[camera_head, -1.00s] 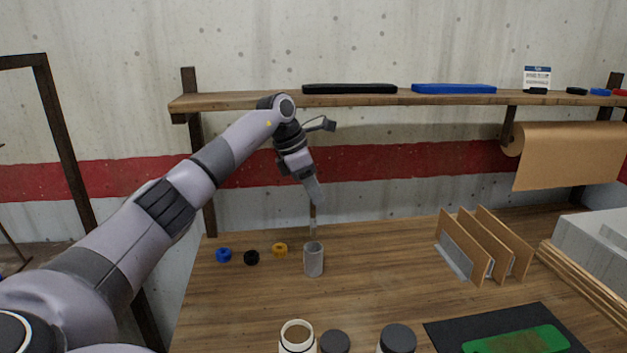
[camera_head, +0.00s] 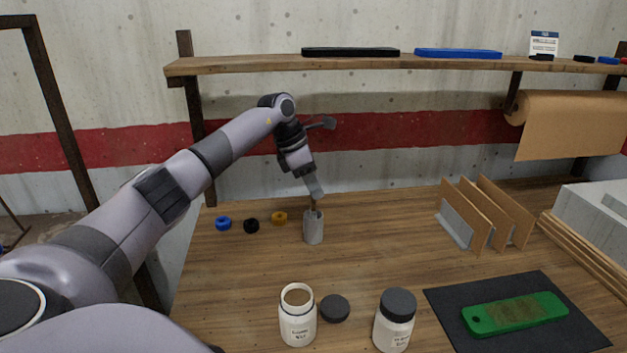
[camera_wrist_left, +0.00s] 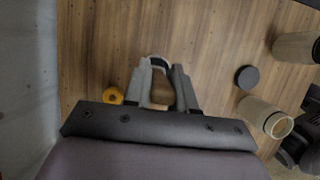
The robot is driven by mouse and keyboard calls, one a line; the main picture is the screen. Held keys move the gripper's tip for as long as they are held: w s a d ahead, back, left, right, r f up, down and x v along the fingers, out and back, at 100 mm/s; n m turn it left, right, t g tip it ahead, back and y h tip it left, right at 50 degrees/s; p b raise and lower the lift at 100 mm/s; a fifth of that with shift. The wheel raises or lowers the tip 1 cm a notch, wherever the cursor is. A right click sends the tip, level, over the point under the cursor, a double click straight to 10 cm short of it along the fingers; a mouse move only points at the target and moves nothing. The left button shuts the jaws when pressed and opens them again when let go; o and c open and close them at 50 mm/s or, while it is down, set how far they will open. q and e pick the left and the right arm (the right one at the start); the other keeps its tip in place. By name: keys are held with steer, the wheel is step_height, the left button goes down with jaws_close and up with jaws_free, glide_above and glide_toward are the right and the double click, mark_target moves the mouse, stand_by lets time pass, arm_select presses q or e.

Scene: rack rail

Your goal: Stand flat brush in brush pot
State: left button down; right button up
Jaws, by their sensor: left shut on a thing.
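The brush pot (camera_head: 313,230) is a small grey cylinder standing upright on the bench. My left gripper (camera_head: 317,194) is just above it, shut on the flat brush (camera_head: 313,206). The brush's brown part shows below the fingers and its lower end is hidden inside the pot's mouth. In the left wrist view, the brown brush (camera_wrist_left: 161,93) is between the two fingers (camera_wrist_left: 160,84), and the pale rim of the pot (camera_wrist_left: 156,61) shows just beyond it. Whether the brush touches the pot's bottom cannot be seen.
Blue, black and yellow rings (camera_head: 279,218) lie left of the pot. An open white jar (camera_head: 298,325), a dark lid (camera_head: 335,308) and a capped jar (camera_head: 395,325) stand in front. A divider rack (camera_head: 480,220) and a green object (camera_head: 515,313) on a dark mat are right.

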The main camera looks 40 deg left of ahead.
arm_select(q)
steer(key=shift+f, duration=0.15)
steer(key=c, duration=0.9)
jaws_free()
steer(key=shift+o, duration=0.2)
steer(key=v, duration=0.7)
steer(key=shift+b, duration=0.35)
steer(key=shift+s, duration=0.1)
